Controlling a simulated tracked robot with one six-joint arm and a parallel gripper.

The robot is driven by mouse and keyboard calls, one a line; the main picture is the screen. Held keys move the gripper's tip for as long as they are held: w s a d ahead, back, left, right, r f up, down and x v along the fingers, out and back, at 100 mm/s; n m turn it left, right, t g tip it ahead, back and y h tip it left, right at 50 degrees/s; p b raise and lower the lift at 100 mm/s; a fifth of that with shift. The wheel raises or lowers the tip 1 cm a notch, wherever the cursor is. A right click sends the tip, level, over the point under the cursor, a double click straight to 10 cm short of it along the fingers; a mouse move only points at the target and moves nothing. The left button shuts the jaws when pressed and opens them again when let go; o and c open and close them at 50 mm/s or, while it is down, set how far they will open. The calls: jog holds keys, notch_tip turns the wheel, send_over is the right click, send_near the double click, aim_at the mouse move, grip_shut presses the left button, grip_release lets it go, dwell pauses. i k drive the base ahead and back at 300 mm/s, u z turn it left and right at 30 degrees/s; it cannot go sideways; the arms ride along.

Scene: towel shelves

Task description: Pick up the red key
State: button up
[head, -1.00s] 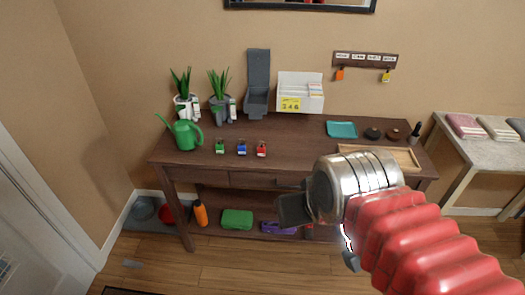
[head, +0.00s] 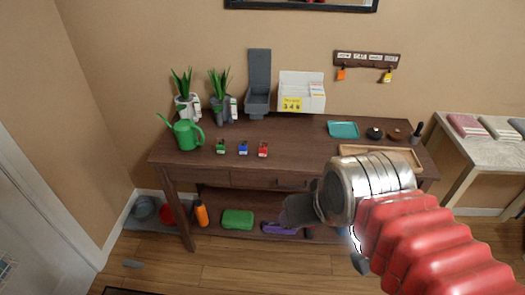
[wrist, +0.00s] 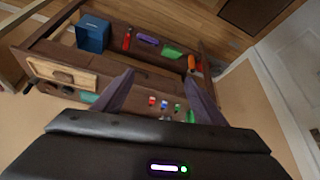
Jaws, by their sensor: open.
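The red key (head: 263,149) lies on the dark wooden table (head: 290,150), at the right end of a short row with a blue key (head: 243,148) and a green key (head: 221,147). In the wrist view the red key (wrist: 152,101) shows small between my fingers, far off. My gripper (head: 290,212) is in front of the table, below and to the right of the keys, and apart from them. In the wrist view its two dark fingers (wrist: 160,88) are spread with nothing between them.
A green watering can (head: 186,134) and potted plants stand left of the keys. A teal tray (head: 343,129) and a wooden tray (head: 405,158) lie to the right. The tabletop around the keys is clear.

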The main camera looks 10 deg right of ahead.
aim_at(262, 151)
jog(key=z, duration=1.2)
jog(key=i, duration=1.15)
jog(key=u, duration=1.5)
